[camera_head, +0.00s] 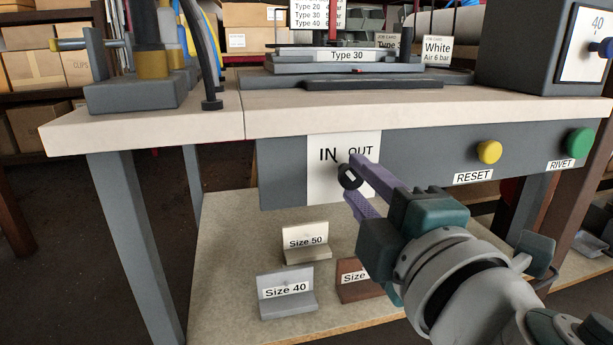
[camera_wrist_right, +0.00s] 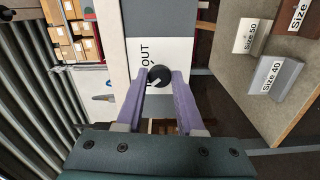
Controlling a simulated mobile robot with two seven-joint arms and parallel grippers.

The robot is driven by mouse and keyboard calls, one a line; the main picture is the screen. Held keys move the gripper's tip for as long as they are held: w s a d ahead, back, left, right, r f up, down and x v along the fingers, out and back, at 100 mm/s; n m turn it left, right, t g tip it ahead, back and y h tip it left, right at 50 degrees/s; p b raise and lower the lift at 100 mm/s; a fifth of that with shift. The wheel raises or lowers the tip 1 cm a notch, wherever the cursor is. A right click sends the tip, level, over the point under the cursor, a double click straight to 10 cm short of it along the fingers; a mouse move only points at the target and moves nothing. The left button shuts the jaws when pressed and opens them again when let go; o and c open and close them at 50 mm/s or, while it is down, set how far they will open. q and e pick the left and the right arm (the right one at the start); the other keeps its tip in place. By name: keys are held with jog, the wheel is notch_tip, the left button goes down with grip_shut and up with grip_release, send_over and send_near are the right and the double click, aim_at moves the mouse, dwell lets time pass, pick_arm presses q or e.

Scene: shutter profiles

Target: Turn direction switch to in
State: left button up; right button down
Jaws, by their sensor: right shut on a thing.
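The direction switch is a round black knob (camera_head: 347,182) on a white plate (camera_head: 318,186) marked IN on the left and OUT on the right, on the front panel under the tabletop. A pale mark shows on the knob, but I cannot tell clearly which word it points to. My right gripper (camera_head: 352,176) reaches in from the lower right, its purple fingers on either side of the knob and shut on it. The right wrist view also shows the knob (camera_wrist_right: 159,75) between both fingertips, with OUT beside it and IN mostly hidden. My left gripper is not in view.
A yellow RESET button (camera_head: 489,152) and a green RIVET button (camera_head: 579,143) sit right of the switch on the same panel. Size blocks, such as Size 40 (camera_head: 285,291), stand on the lower shelf. The tabletop edge (camera_head: 300,112) overhangs above the panel.

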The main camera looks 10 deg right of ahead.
jog(key=shift+n, duration=0.6)
jog(key=c, duration=0.5)
grip_release()
jog(key=shift+c, duration=0.2)
jog(key=s+b, duration=0.1)
jog(key=s, duration=0.9)
jog(key=shift+d, duration=0.15)
